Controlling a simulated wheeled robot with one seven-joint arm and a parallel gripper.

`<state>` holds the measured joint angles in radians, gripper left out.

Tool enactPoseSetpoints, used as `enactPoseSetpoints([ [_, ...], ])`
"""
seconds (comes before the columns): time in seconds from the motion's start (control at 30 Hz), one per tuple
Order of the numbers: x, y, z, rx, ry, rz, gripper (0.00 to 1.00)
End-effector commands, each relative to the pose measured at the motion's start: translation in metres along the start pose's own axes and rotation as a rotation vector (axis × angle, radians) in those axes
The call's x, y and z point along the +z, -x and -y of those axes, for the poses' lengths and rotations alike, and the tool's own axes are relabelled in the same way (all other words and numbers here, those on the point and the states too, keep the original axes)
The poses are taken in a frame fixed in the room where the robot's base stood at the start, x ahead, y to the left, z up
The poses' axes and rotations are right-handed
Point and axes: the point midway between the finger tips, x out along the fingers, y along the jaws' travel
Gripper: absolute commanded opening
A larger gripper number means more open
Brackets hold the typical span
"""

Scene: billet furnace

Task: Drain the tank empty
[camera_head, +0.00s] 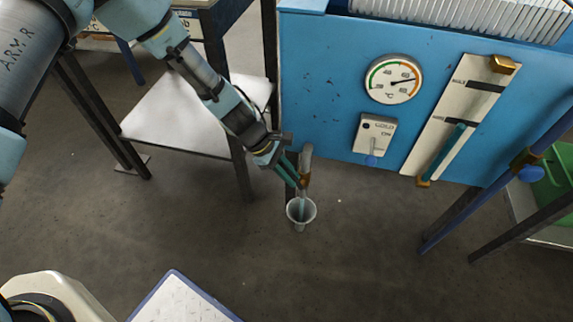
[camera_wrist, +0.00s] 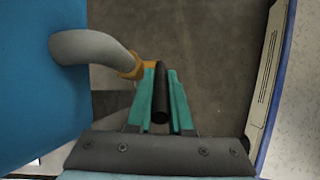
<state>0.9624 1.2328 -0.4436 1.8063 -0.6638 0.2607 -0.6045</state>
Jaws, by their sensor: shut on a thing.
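The blue tank (camera_head: 325,95) stands at the upper right. A slanted sight gauge (camera_head: 440,125) on its front shows a teal column reaching about the lower mark. A grey bent drain pipe (camera_head: 306,153) comes from the tank's lower left and shows large in the wrist view (camera_wrist: 80,47). It ends in a brass valve (camera_wrist: 132,66). My gripper (camera_head: 291,172) has its teal fingers shut on the black valve lever (camera_wrist: 160,95) beside the pipe. A pale teal streak (camera_head: 302,197) runs from the outlet into the grey funnel-like cup (camera_head: 311,213) below.
The tank front carries a temperature dial (camera_head: 394,79) and a COLD/ON switch box (camera_head: 374,140). A white-topped table (camera_head: 165,115) stands left of the arm. A green crate (camera_head: 555,180) and a blue post with legs are at the right. Dark floor is open below.

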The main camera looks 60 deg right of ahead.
Motion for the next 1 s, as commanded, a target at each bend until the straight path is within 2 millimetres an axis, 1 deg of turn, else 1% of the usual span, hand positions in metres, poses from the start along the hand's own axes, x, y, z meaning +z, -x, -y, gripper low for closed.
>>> enactPoseSetpoints([
  [0.03,0.008,0.006,-0.001,-0.01,-0.008,-0.038,0.0],
  [0.5,0.024,0.0,-0.005,-0.068,-0.009,-0.34,0.0],
  [0.7,0.028,-0.004,-0.006,-0.086,-0.007,-0.435,0.0],
  [1.0,0.03,-0.007,-0.007,-0.102,-0.002,-0.516,0.0],
])
